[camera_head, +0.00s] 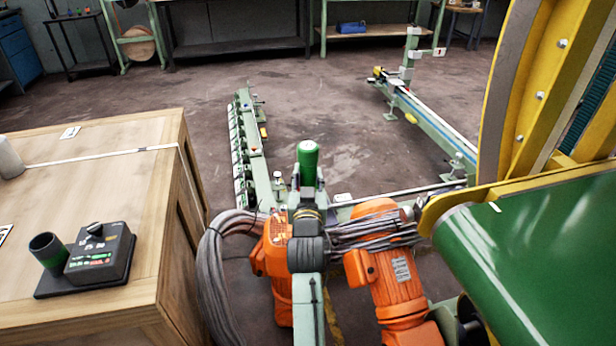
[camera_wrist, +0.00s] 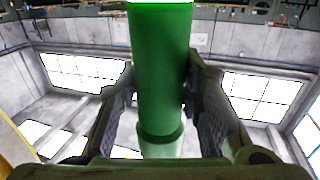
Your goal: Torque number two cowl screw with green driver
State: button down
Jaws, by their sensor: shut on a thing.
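The green driver (camera_head: 307,155) stands upright in the middle of the head view, at the end of my arm. In the wrist view the driver (camera_wrist: 160,70) runs between the two dark finger pads, which press on its sides. My gripper (camera_wrist: 162,105) is shut on it; its fingers are hard to make out in the head view. A glossy green curved panel (camera_head: 545,240), perhaps the cowl, is at the right. Its screws cannot be told apart, and no number two mark shows. The driver is apart from the panel, to its left.
A large yellow ring frame (camera_head: 535,80) with bolts rises at the right. A wooden crate (camera_head: 90,215) at the left bears a dark box (camera_head: 100,255) with a round holder (camera_head: 48,252). Pale green rails (camera_head: 250,150) lie on the floor ahead. The floor between them is clear.

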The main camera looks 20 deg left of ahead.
jog(key=shift+f+b, duration=2.2)
jog(key=shift+f, duration=0.7)
jog(key=shift+f+b, duration=0.8)
jog(key=shift+f, duration=0.65)
